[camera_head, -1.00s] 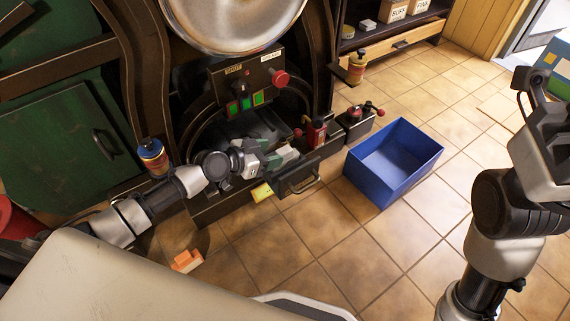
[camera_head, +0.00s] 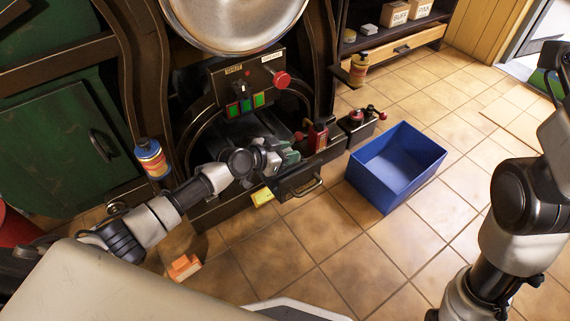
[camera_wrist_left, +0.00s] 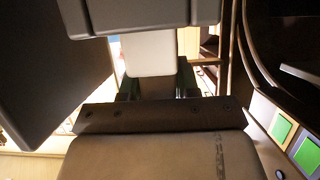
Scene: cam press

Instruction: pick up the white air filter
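The white air filter (camera_wrist_left: 150,53) shows as a pale block in the left wrist view, just past and between the two dark fingers of my left gripper (camera_wrist_left: 158,82). The fingers stand apart on either side of its near edge, and I see no clear grip on it. In the head view my left gripper (camera_head: 286,158) is at the front of the press, above the dark handled drawer, and covers most or all of the filter. Of my right arm only links show at the right edge; its gripper is out of frame.
A blue open bin (camera_head: 395,168) stands empty on the tiled floor to the right. A control box (camera_head: 247,88) with green buttons and a red knob is above the gripper. A red-and-black device (camera_head: 317,136) sits close to its right. A can (camera_head: 151,158) is at the left.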

